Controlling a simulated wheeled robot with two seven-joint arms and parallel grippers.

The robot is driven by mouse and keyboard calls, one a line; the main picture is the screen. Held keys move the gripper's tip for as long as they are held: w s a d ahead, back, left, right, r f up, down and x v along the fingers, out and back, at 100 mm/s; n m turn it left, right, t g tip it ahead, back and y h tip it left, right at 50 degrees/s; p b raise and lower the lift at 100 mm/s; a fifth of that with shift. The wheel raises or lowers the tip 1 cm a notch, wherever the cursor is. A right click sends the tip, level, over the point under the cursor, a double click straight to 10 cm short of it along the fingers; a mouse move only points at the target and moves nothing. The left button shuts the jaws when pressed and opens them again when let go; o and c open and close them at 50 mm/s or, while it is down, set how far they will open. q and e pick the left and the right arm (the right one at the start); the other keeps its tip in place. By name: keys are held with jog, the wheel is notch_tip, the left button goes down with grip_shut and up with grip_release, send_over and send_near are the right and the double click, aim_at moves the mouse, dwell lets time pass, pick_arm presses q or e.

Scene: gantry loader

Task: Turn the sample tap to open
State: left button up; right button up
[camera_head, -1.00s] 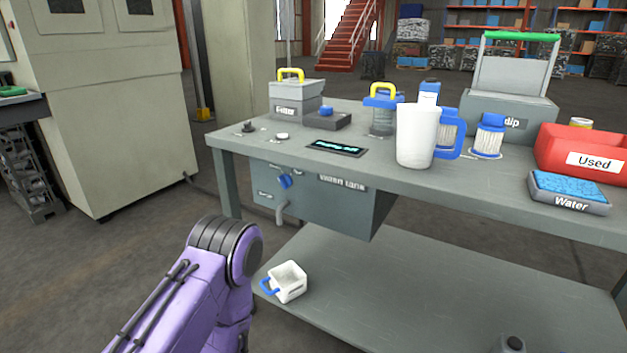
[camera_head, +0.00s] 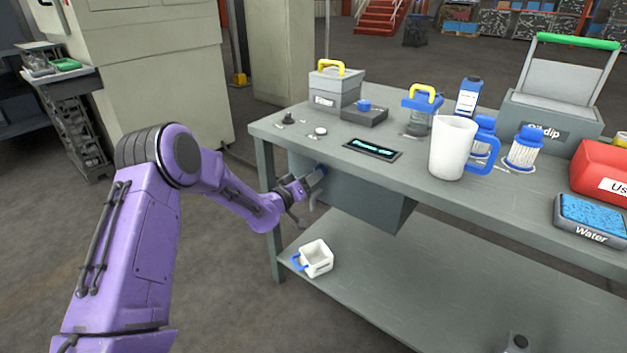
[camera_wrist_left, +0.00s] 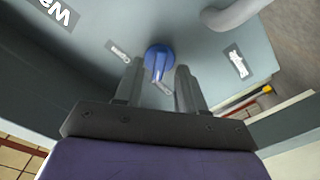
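The sample tap's blue knob (camera_wrist_left: 158,56) is on the front of the grey water tank (camera_head: 365,200) under the bench top. In the wrist view its raised ridge points down the picture, towards the gap between my fingers. My left gripper (camera_wrist_left: 158,72) is open, its two dark fingertips apart and just short of or beside the knob; I cannot tell whether they touch it. In the head view my left gripper (camera_head: 312,183) reaches the tank front and mostly hides the knob. The tap's grey spout (camera_wrist_left: 236,14) shows beyond the right finger. My right gripper is out of view.
Small labels (camera_wrist_left: 118,52) flank the knob, too blurred to read surely. A white cup (camera_head: 317,258) with a blue handle stands on the lower shelf. A dark display (camera_head: 372,150), a white jug (camera_head: 453,148) and a filter box (camera_head: 336,90) stand on the bench (camera_head: 300,148).

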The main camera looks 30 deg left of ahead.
pick_arm(q)
jog(key=shift+w+d, duration=0.1)
jog(key=shift+w, duration=0.65)
grip_shut()
